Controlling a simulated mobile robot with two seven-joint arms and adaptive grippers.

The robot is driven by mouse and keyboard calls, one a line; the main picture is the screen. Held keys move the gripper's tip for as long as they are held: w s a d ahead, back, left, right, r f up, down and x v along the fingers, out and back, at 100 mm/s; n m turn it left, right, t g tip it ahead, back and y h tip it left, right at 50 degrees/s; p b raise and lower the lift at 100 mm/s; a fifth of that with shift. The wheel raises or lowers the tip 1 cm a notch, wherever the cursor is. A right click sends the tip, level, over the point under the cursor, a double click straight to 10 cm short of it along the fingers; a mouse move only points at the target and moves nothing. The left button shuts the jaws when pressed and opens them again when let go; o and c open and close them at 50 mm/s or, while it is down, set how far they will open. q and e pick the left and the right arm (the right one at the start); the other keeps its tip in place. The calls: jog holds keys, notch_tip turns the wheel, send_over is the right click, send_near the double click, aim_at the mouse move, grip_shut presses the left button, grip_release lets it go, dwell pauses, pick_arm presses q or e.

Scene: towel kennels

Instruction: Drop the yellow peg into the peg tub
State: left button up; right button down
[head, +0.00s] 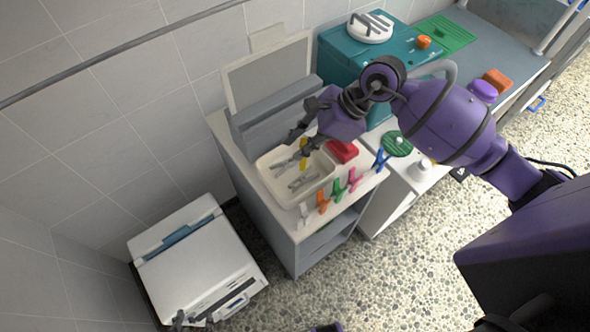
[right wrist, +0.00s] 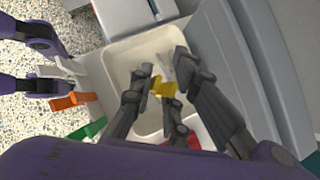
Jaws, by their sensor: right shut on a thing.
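The yellow peg (head: 304,152) is between the fingers of my right gripper (head: 302,143), which is shut on it. In the right wrist view the yellow peg (right wrist: 162,88) shows between the dark fingertips (right wrist: 158,84). The cream peg tub (head: 268,180) stands on the white-topped cabinet. The peg and fingertips are over the tub's opening; their exact height above its floor is hard to tell. Grey pegs (head: 300,183) lie in the tub. Dark finger-like parts at the bottom left edge (head: 180,320) look like my left gripper; their opening is unclear.
White, orange, green (head: 338,190), pink and blue pegs stand along the cabinet's front edge. A red block (head: 342,151) sits right of the tub. A grey upright panel (head: 268,75) stands behind it. A white lidded unit (head: 200,262) is at lower left.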

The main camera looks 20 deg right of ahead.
jog(key=c, duration=1.6)
grip_release()
jog(key=shift+d+r, duration=0.1)
jog(key=shift+r, duration=0.1)
pick_arm(q)
jog(key=shift+s+f, duration=0.1)
jog(key=shift+s, duration=0.05)
pick_arm(e)
jog(key=v, duration=1.1)
jog(key=shift+s+d+r, duration=0.1)
jog(key=shift+d+r, duration=0.1)
jog(key=shift+r, duration=0.1)
